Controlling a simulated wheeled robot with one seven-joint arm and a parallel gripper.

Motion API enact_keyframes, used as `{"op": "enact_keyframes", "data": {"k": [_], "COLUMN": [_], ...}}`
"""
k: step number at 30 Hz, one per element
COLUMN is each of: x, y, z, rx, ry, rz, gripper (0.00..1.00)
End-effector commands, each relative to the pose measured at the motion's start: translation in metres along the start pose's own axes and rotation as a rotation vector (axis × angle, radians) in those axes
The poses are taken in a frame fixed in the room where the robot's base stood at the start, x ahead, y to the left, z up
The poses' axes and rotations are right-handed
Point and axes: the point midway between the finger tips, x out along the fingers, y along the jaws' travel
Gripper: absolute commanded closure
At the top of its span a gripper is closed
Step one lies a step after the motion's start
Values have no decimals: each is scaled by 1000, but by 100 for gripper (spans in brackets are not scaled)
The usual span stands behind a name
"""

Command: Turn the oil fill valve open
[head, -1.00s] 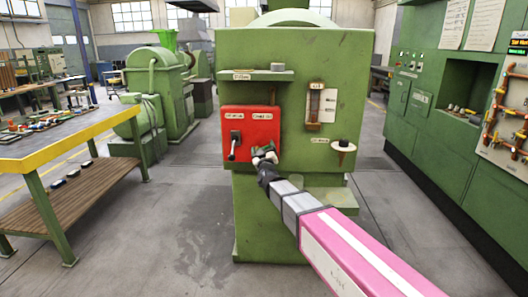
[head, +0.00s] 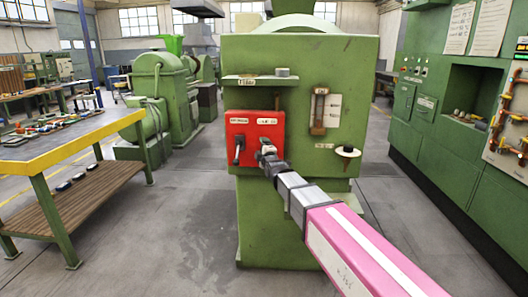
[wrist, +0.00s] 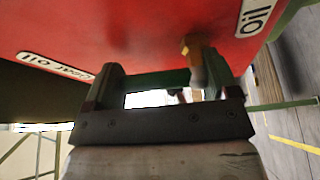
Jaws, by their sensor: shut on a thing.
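A red panel (head: 232,158) is on the front of the green machine (head: 300,75), with two small labels and two valve handles side by side. The left valve handle (head: 239,149) is free and hangs down. My gripper (head: 265,150) is at the right valve and hides most of it in the head view. In the wrist view, the right valve (wrist: 190,47) has a brass stem under a label ending in "oil". Its dark handle reaches between the fingers of my gripper (wrist: 160,85), near the right finger, and my gripper is shut on it.
A shelf (head: 250,83) juts out above the panel. A gauge (head: 318,112) and a small round bracket (head: 347,152) are to its right. A yellow-edged workbench (head: 85,141) stands at left, control cabinets (head: 430,150) at right. The floor between is clear.

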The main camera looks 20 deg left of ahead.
Motion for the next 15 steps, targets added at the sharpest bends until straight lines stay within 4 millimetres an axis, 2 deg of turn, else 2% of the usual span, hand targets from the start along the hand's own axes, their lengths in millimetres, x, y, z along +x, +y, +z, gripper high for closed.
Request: {"op": "enact_keyframes", "data": {"k": [6,15], "x": [2,3], "y": [-1,-2], "z": [-5,-7], "rx": [-122,-206], "ry": [0,0], "rz": [-52,-86], "gripper": [62,62]}}
